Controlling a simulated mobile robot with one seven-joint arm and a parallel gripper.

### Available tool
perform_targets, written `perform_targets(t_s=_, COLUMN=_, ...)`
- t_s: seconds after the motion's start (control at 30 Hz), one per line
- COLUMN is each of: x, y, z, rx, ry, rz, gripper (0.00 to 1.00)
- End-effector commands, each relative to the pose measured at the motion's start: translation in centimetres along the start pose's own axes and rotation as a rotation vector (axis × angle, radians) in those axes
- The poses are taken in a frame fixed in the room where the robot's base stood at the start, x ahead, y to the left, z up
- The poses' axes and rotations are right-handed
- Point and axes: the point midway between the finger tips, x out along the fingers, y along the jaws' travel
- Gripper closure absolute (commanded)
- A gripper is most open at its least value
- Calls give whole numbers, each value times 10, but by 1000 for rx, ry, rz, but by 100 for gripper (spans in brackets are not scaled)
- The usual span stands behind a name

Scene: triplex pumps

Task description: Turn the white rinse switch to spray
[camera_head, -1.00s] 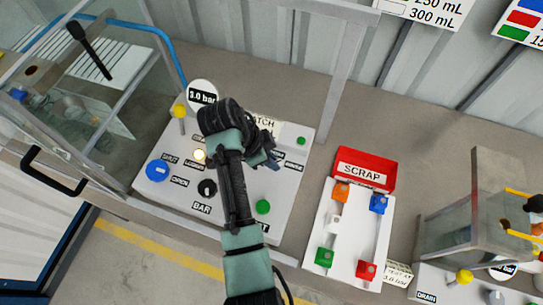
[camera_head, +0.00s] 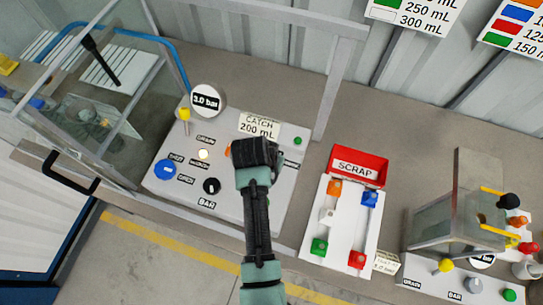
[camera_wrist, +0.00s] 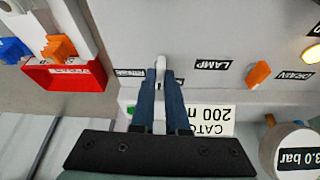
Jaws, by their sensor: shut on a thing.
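The white rinse switch (camera_wrist: 160,66) is a small white lever on the grey panel (camera_wrist: 180,30), at the upper middle of the wrist view. My gripper (camera_wrist: 160,78) has its two dark blue fingers closed around its lower end, one on each side. The lever points nearly straight along the fingers in that view. A label (camera_wrist: 130,73) to its left is partly hidden, so I cannot read it fully. In the head view my gripper (camera_head: 258,156) stands over the panel (camera_head: 222,205) and hides the switch.
An orange lever (camera_wrist: 258,74) sits beside the LAMP label (camera_wrist: 212,65). A CATCH 200 mL card (camera_head: 259,125) and a pressure gauge (camera_head: 206,99) stand behind the panel. The red SCRAP bin (camera_head: 357,166) and a white block rack (camera_head: 336,233) are to the right.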

Motion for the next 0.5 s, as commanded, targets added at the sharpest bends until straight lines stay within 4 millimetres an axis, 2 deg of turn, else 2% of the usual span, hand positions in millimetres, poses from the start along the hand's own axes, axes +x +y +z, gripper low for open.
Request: perform_targets(t_s=0.5, x=0, y=0, z=-1, rx=-103, ry=2, rz=-43, gripper=100)
